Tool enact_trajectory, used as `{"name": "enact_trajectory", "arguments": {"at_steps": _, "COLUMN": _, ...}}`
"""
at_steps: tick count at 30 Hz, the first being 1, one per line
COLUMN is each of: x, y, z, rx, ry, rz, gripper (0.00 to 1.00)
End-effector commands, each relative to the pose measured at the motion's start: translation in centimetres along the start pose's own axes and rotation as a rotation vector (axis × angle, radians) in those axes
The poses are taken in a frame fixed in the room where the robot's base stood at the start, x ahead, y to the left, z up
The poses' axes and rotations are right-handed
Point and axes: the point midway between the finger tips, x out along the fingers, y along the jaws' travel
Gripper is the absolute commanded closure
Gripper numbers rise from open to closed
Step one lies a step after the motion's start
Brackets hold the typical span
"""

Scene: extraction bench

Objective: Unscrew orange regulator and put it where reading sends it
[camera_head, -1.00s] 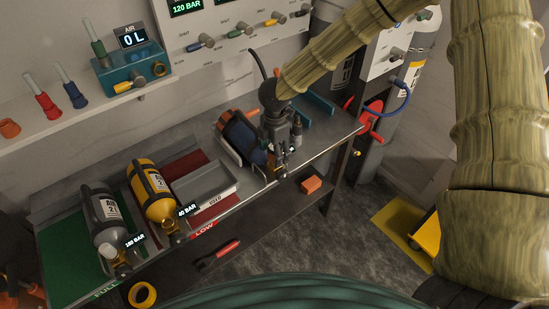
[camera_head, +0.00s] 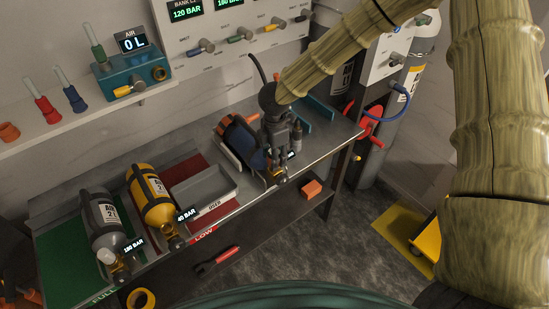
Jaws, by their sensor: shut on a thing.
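A dark blue cylinder (camera_head: 240,139) lies in a cradle in the middle of the bench, its front end toward the bench's front edge. My gripper (camera_head: 279,172) points down at that front end and is shut on a small brass-orange fitting (camera_head: 279,179), apparently the orange regulator. The fingers hide most of it, and I cannot tell whether it is still joined to the cylinder. A small readout (camera_head: 292,155) beside the gripper is mostly covered and unreadable. A green FULL zone (camera_head: 62,262) is at left; a dark red LOW zone (camera_head: 185,166) is right of it.
An orange block (camera_head: 312,188) and a red-handled tool (camera_head: 222,258) lie below the bench top.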

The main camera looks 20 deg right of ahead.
Motion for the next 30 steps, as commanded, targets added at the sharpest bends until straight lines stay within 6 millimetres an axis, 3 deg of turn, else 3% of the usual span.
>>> {"name": "enact_trajectory", "arguments": {"at_steps": 30, "x": -0.49, "y": -0.05, "z": -0.02, "rx": -1.037, "ry": 0.002, "rz": -0.001, "gripper": 0.86}}
